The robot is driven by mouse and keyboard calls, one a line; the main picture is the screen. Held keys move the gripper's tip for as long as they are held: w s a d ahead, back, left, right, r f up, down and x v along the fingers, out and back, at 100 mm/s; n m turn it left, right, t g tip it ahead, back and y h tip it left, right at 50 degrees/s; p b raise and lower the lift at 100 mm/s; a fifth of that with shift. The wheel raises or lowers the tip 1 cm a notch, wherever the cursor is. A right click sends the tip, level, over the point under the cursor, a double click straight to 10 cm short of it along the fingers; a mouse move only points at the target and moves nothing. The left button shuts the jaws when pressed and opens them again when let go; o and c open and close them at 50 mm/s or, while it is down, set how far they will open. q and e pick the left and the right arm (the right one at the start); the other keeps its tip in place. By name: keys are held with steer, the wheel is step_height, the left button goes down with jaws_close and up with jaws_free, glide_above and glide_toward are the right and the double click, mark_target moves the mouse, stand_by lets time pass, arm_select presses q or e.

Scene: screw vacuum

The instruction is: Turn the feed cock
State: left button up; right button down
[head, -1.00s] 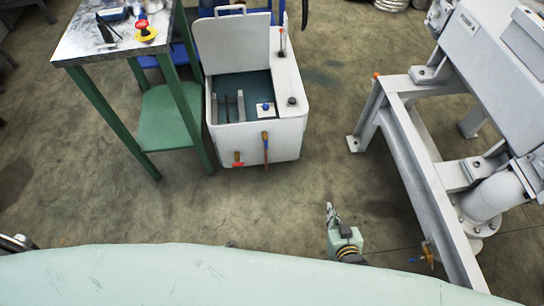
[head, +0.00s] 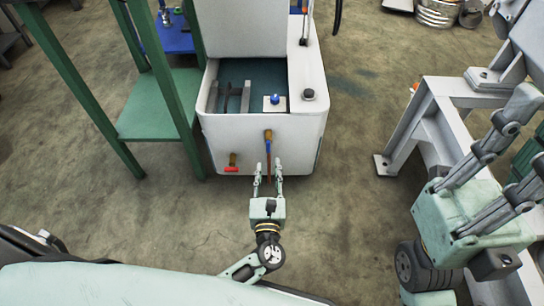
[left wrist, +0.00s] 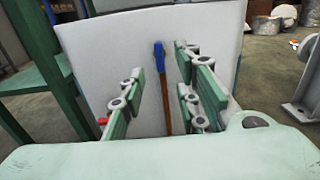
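A white tank (head: 255,130) stands ahead with two brass cocks low on its front. One cock has a blue handle (head: 268,147) pointing down, with a reddish-brown rod below it; the other, to its left, has a red handle (head: 231,169). I cannot tell which is the feed cock. My left gripper (head: 268,178) is open in front of the blue handle. In the left wrist view the blue handle (left wrist: 159,56) and rod (left wrist: 166,100) show between the parted fingers, with no visible contact. My right gripper (head: 527,138) is open and empty at the right.
A green-legged table (head: 160,100) stands left of the tank. A grey metal frame (head: 420,125) stands at the right, behind my right gripper. The tank's lid is up; a blue knob (head: 275,99) sits on top. The floor in front is clear.

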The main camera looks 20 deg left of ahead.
mark_target(268, 148)
arm_select(q)
steer(key=b+x, duration=0.2)
steer(key=x, duration=0.5)
steer(key=shift+w, duration=0.1)
jaws_close()
